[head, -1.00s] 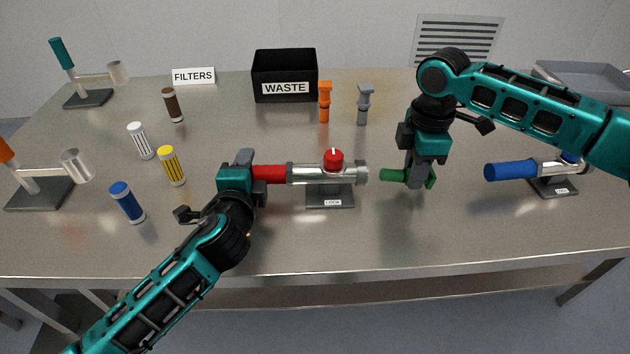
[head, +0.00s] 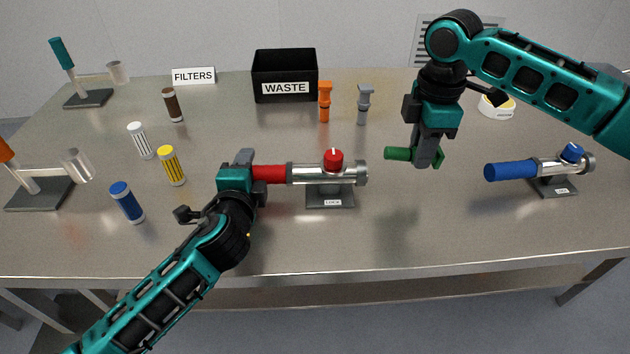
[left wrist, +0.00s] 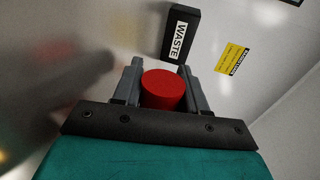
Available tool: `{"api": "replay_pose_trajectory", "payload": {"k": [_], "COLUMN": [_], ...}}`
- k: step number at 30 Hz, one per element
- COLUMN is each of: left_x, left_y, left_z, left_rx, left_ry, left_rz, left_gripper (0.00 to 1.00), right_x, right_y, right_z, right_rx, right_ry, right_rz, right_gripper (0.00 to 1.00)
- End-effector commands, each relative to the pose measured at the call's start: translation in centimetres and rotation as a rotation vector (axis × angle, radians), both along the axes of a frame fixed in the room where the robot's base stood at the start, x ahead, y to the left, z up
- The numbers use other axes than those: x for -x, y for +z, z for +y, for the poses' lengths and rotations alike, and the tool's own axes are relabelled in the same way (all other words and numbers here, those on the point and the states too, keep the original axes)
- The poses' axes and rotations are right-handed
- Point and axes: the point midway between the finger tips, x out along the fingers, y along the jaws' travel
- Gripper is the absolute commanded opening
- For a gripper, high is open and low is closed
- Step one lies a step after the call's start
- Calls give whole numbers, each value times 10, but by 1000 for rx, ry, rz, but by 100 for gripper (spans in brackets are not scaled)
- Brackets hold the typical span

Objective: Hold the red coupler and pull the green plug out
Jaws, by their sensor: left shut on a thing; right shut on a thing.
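The red coupler (head: 270,174) is the red cylinder at the left end of a metal tube (head: 310,173) on a stand labelled LOCK. My left gripper (head: 252,174) is shut on it. The left wrist view shows the red cylinder (left wrist: 164,90) between both fingers. A red knob (head: 333,158) sits on top of the tube. The green plug (head: 398,154) is out of the tube, apart from its open right end. My right gripper (head: 426,156) is shut on the plug and holds it above the table, right of the tube.
A blue cylinder on another metal fitting (head: 512,170) stands at the right. A black WASTE bin (head: 284,76) is at the back, with an orange (head: 325,102) and a grey (head: 364,104) piece beside it. Several filters, including a yellow one (head: 172,166), stand at left. The front table is clear.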

Motion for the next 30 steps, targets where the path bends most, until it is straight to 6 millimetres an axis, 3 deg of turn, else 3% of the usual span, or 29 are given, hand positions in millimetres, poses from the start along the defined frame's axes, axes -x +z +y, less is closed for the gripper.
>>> {"api": "replay_pose_trajectory", "payload": {"k": [12,23,24,30], "left_x": [0,0,0,0], "left_y": [0,0,0,0], "left_z": [0,0,0,0], "left_rx": [0,0,0,0], "left_ry": [0,0,0,0], "left_rz": [1,1,1,1], "left_gripper": [0,0,45,64], "right_x": [0,0,0,0], "right_y": [33,38,38,38], "right_z": [0,0,0,0], "right_rx": [-1,0,0,0], "right_ry": [0,0,0,0], "right_rz": [-1,0,0,0], "right_gripper": [2,2,2,2]}}
